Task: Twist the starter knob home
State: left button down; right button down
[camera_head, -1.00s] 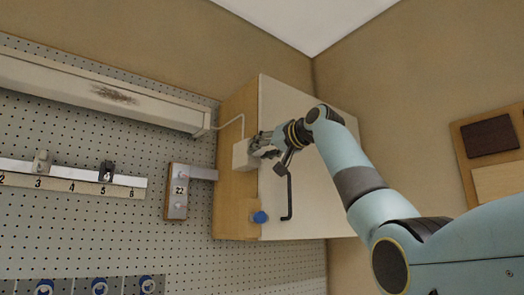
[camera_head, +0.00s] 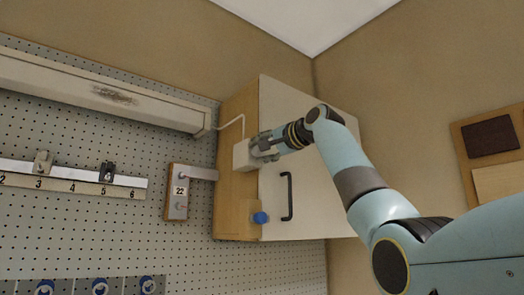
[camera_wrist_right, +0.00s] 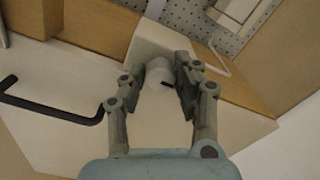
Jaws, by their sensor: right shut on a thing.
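The starter knob (camera_wrist_right: 158,71) is a small pale round knob with a short dark mark, seen between the fingers in the right wrist view. The white starter box (camera_head: 240,156) is fixed to the wooden side of the cabinet, and a pale cable runs up from it. My right gripper (camera_head: 258,148) is at the box's face, shut on the knob, with one finger on either side of it in the right wrist view (camera_wrist_right: 159,82). In the head view the fingers hide the knob. My left gripper is not in view.
The cabinet's pale door has a black bar handle (camera_head: 287,196) just below my right gripper. A blue knob (camera_head: 260,217) sits at the cabinet's lower edge.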

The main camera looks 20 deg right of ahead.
dwell(0.3)
jog(key=c, duration=1)
grip_release()
jog(key=v, duration=1.2)
